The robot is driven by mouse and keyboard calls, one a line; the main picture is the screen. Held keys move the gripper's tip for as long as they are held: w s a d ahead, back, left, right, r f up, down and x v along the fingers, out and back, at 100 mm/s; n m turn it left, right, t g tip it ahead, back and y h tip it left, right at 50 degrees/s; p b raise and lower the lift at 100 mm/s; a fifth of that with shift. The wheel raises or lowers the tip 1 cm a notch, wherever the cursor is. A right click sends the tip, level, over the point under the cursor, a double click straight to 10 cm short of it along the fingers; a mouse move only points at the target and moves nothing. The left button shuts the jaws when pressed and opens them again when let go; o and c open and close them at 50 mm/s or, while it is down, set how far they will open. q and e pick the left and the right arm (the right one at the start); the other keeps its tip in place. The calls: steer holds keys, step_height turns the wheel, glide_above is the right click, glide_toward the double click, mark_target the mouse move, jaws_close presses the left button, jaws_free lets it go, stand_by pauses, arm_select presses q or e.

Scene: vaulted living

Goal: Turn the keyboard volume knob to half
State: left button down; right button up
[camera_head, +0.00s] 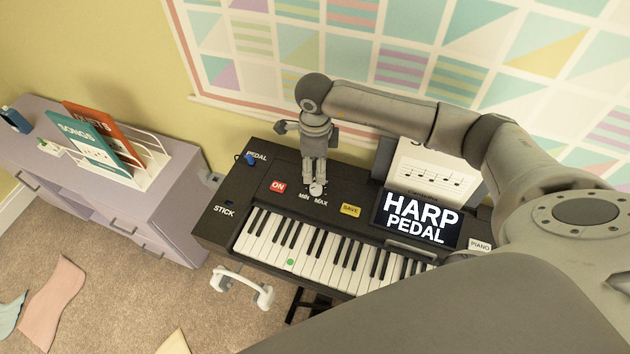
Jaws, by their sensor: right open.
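The black keyboard (228,226) stands against the wall in the middle of the head view. Its volume knob (317,189) is a small pale round knob just above the MIN and MAX labels. My right gripper (315,181) points down right at the knob, with its fingers open around or just above it. The fingers partly cover the knob, so I cannot tell whether they touch it or which way the knob points. My left gripper is not in the view.
A red ON button (278,186), a yellow SAVE button (350,210) and a blue pedal knob (250,159) are on the panel. The screen (415,218) reads HARP PEDAL. A sheet-music page (425,180) stands behind. A lilac cabinet (180,180) stands at left.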

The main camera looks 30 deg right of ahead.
mark_target(315, 187)
step_height(315, 187, down, 9)
steer(key=shift+p, duration=0.9)
steer(key=shift+c, duration=0.4)
steer(key=c, duration=0.9)
steer(key=shift+c, duration=0.2)
